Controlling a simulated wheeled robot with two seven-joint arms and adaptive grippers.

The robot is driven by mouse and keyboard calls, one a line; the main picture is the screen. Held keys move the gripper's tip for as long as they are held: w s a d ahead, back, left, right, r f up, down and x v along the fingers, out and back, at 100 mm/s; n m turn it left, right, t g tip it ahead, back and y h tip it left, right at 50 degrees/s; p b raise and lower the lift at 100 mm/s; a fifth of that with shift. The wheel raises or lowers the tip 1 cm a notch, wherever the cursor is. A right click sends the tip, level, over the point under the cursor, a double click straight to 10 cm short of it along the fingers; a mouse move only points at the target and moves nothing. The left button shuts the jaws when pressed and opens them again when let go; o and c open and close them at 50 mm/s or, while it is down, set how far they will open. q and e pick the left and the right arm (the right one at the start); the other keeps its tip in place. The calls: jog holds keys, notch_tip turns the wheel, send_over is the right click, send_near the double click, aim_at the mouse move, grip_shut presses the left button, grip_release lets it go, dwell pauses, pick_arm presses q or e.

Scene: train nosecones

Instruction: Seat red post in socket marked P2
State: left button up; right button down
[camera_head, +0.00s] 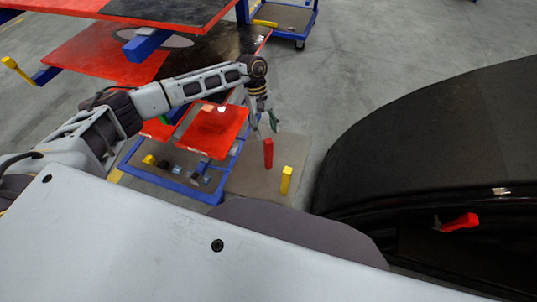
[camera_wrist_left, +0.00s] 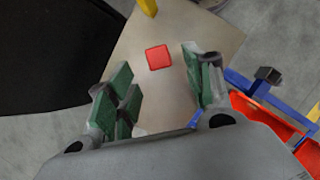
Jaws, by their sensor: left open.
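A red post (camera_head: 268,152) stands upright on a tan board (camera_head: 250,180) beside the blue cart. In the left wrist view, the red post (camera_wrist_left: 159,57) shows its square top between the fingers, apart from them. My left gripper (camera_head: 266,122) is open and empty, pointing down just above the red post. Its green-padded fingers also show in the left wrist view (camera_wrist_left: 157,72). No P2 marking is readable, and I cannot tell which socket bears it. My right gripper is not in view.
A yellow post (camera_head: 286,180) stands on the board close to the red one. A large dark curved shell (camera_head: 430,130) fills the right, with a red piece (camera_head: 459,222) on its near side. Red panels (camera_head: 213,130) on blue frames lie left of the gripper.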

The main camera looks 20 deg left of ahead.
aim_at(270, 151)
pick_arm(q)
jog(key=x, duration=0.4)
jog(key=shift+d+p, duration=0.1)
jog(key=shift+p, duration=0.2)
jog(key=shift+s+f, duration=0.15)
jog(key=shift+f, duration=0.2)
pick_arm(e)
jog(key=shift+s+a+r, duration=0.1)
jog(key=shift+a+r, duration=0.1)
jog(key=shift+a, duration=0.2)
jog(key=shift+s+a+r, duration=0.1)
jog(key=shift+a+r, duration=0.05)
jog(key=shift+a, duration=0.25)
pick_arm(q)
jog(key=shift+d, duration=0.1)
jog(key=shift+p+x, duration=0.7)
jog(key=shift+x, duration=1.9)
jog(key=shift+s, duration=0.15)
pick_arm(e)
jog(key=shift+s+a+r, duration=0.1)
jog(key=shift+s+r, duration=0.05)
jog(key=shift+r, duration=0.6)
